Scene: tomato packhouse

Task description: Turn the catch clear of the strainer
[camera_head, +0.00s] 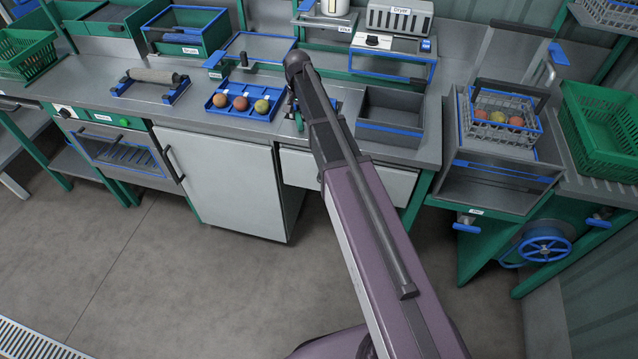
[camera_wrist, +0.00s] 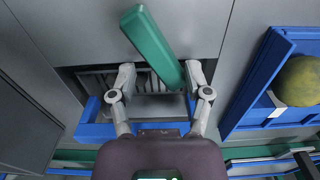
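The catch is a green bar (camera_wrist: 150,42) in the wrist view. It lies at a slant, and its lower end reaches over a dark opening. The strainer appears to be the grey ribbed piece (camera_wrist: 97,82) in that opening, partly covered by the catch and the fingers. My gripper (camera_wrist: 160,70) is open, with one finger on each side of the catch's lower end. The right finger is very close to the bar; I cannot tell if they touch. The left finger stands clear of it. In the head view my arm hides the gripper and most of this spot.
A blue tray (camera_head: 217,109) with three tomatoes lies beside my arm; its edge shows in the wrist view (camera_wrist: 246,95). A grey bin (camera_head: 390,132) stands to the right, and a wire basket (camera_head: 497,133) with tomatoes is farther right. A roller (camera_head: 153,76) is at left.

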